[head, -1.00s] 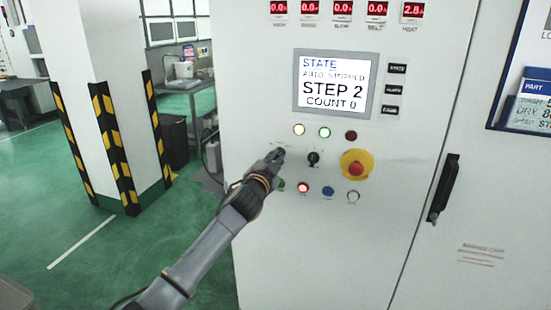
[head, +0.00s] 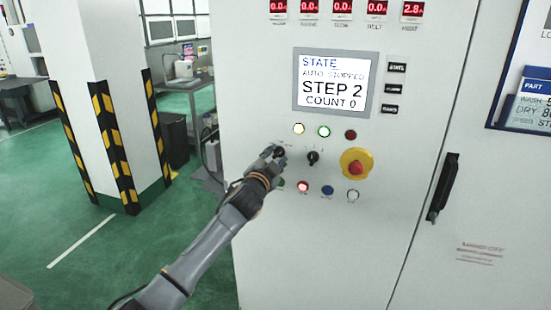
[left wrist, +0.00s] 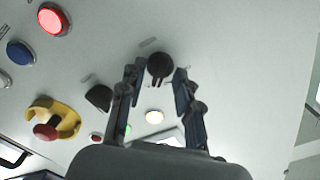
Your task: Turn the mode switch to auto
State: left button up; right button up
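The control panel has two black rotary switches. One black knob (left wrist: 160,66) sits between the fingertips of my left gripper (left wrist: 160,78) in the left wrist view; the fingers are apart, with a gap on each side of it. In the head view my left gripper (head: 276,153) is at the panel, partly covering this knob. The other black switch (head: 312,157) is just to its right, also visible in the left wrist view (left wrist: 98,97). Their labels are too small to read. The screen (head: 335,83) reads AUTO STOPPED, STEP 2, COUNT 0. My right gripper is out of view.
A red emergency stop on a yellow base (head: 356,166) lies right of the switches. Lamps (head: 324,131) are above and a row of buttons, including a lit red one (head: 303,187), is below. A black door handle (head: 443,188) is farther right. A striped pillar (head: 112,140) stands left.

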pick_arm(q)
jog(key=v, duration=1.2)
dwell(0.3)
